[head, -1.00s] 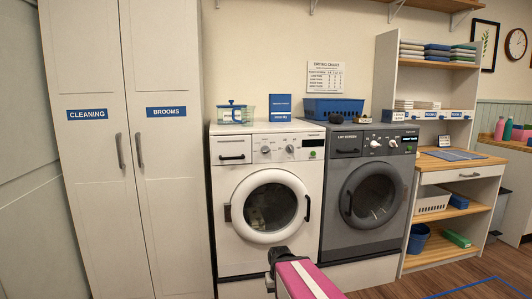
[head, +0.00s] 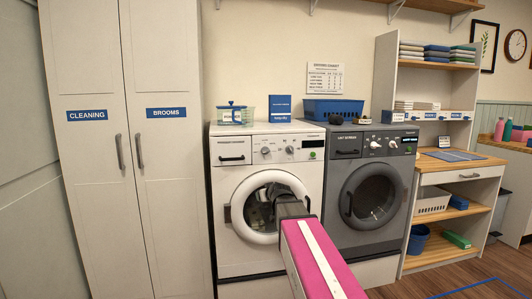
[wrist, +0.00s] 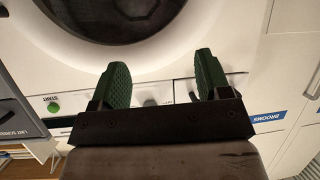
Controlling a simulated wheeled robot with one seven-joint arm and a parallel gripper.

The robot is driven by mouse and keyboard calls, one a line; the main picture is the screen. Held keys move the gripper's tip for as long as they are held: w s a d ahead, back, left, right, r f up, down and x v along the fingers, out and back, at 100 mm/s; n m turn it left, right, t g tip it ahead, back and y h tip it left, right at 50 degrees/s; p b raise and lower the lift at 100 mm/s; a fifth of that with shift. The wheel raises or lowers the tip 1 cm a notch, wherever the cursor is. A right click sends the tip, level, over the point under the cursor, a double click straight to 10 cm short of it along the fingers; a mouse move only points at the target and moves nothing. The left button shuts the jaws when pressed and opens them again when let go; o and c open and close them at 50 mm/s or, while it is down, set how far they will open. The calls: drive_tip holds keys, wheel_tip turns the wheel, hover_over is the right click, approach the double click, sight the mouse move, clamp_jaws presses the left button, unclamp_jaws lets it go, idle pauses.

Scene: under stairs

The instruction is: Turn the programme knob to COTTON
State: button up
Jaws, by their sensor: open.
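The white washing machine (head: 243,261) stands left of the grey dryer, with its round door (head: 247,217) shut. Its upper panel carries two round knobs, a left one (head: 265,150) and a right one (head: 290,149); I cannot read which is the programme knob or where they point. My gripper (wrist: 162,68) is open and empty, its green fingers spread in front of the washer. The wrist view is upside down, and one knob (wrist: 150,102) shows between the fingers there, apart from them. In the head view my arm hides the fingertips, in front of the door's right side.
A green start button (head: 312,155) sits right of the knobs. The grey dryer (head: 350,242) stands close on the right, with its own knobs. A tall cupboard (head: 170,220) is on the left. A blue basket (head: 332,109) and a lidded box (head: 235,115) stand on the machines.

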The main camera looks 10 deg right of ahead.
sight(266, 151)
drive_tip(key=w+d+r+t+h, duration=0.1)
drive_tip(key=w+r+t, duration=0.15)
drive_tip(key=r, duration=0.55)
drive_tip(key=w+d+r+t, duration=0.2)
drive_tip(key=r+t, duration=0.1)
drive_tip(key=r, duration=0.6)
drive_tip(key=shift+g, duration=0.25)
drive_tip(key=w, duration=1)
drive_tip(key=shift+w+a+f, duration=0.3)
drive_tip(key=shift+w+f, duration=0.05)
drive_tip(key=c, duration=0.9)
